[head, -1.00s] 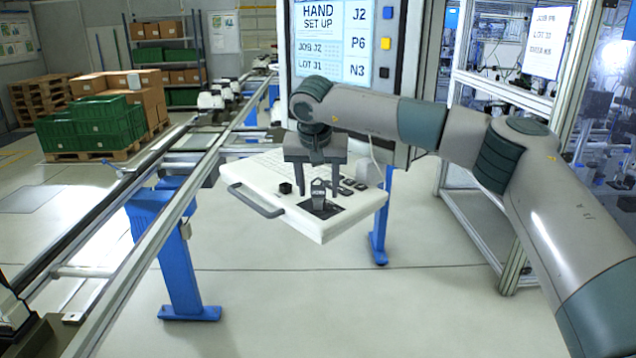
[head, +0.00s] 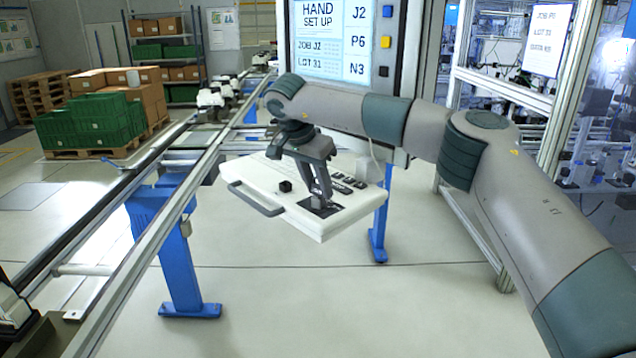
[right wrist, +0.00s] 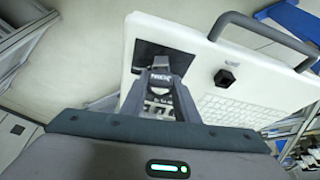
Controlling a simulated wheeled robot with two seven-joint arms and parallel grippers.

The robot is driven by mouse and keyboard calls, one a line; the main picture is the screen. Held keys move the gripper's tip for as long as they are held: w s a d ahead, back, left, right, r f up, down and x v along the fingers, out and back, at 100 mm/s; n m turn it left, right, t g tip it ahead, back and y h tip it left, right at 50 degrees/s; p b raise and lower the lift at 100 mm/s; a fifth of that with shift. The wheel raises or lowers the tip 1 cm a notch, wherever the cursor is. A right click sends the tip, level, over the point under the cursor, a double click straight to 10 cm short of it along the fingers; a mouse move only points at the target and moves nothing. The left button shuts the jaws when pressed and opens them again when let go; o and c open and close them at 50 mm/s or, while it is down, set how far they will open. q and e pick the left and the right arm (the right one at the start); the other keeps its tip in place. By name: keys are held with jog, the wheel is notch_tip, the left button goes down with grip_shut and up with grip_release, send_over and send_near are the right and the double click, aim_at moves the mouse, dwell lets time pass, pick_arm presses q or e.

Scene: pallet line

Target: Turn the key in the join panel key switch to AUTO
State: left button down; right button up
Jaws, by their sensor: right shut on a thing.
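The white join panel (head: 262,174) juts out below the screen, with a keyboard, a grey handle and a black knob (head: 285,186). A dark key switch plate (head: 325,210) lies near its front right corner. My right gripper (head: 320,200) reaches down to this plate, shut on the key, and is turned and tilted. The fingers largely hide the key in the head view. In the right wrist view the grey key (right wrist: 160,62) shows between the fingertips, over the black plate (right wrist: 176,58). The switch markings are too small to read. My left gripper is not in view.
The screen (head: 330,45) reads HAND SET UP, with coloured buttons at its right. A conveyor rail (head: 150,240) on blue legs runs along the left. A framed enclosure (head: 500,85) stands at the right. The floor in front of the panel is clear.

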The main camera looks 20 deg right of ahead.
jog(key=shift+m+g+h+p, duration=0.3)
jog(key=shift+m+g+p, duration=0.35)
jog(key=shift+m, duration=1.05)
jog(key=shift+r+m+g+p, duration=0.1)
jog(key=shift+m+g+p, duration=0.15)
jog(key=shift+m+p, duration=0.3)
jog(key=shift+m+g+p, duration=1)
jog(key=shift+m+p, duration=1)
jog(key=shift+m, duration=0.65)
jog(key=o, duration=1.6)
